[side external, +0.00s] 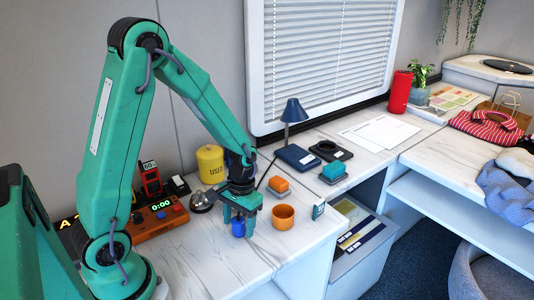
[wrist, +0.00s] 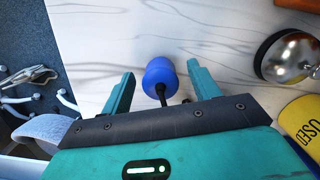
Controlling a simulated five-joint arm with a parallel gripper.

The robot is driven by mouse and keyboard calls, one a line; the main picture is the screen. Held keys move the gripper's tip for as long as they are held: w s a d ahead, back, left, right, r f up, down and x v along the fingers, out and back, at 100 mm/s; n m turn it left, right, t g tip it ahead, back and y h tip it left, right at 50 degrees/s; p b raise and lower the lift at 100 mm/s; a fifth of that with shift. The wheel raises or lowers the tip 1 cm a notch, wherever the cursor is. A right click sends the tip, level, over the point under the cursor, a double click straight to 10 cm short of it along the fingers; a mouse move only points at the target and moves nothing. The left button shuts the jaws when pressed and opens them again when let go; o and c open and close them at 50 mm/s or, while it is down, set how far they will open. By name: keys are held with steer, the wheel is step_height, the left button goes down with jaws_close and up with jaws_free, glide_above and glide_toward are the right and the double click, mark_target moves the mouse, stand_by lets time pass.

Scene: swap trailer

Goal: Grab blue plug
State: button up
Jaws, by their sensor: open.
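The blue plug (wrist: 160,75) is in the wrist view, a rounded blue piece with a short black stem pointing toward my gripper. My gripper (wrist: 160,88) is open, with one teal finger on each side of the plug and a gap on both sides. In the side external view my gripper (side external: 240,215) points down over the white counter, and the blue plug (side external: 238,228) shows at its fingers. Part of the plug is hidden by the fingers there. I cannot tell its exact height above the counter.
An orange cup (side external: 283,216) stands just right of my gripper. The front counter is clear.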

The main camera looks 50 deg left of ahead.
mark_target(237, 222)
steer(key=shift+c, duration=0.2)
stand_by(0.3)
steer(key=c, duration=1)
steer(key=shift+r, duration=0.1)
steer(key=shift+r, duration=0.8)
steer(key=r, duration=0.2)
steer(key=shift+s+d+r, duration=0.1)
steer(key=shift+d+r, duration=0.15)
steer(key=shift+r, duration=0.05)
steer(key=shift+c, duration=0.2)
steer(key=s+d+r, duration=0.4)
steer(key=d+r, duration=0.2)
steer(key=d, duration=0.4)
steer(key=shift+s+d+r, duration=0.15)
steer(key=shift+d+r, duration=0.05)
steer(key=shift+r, duration=0.1)
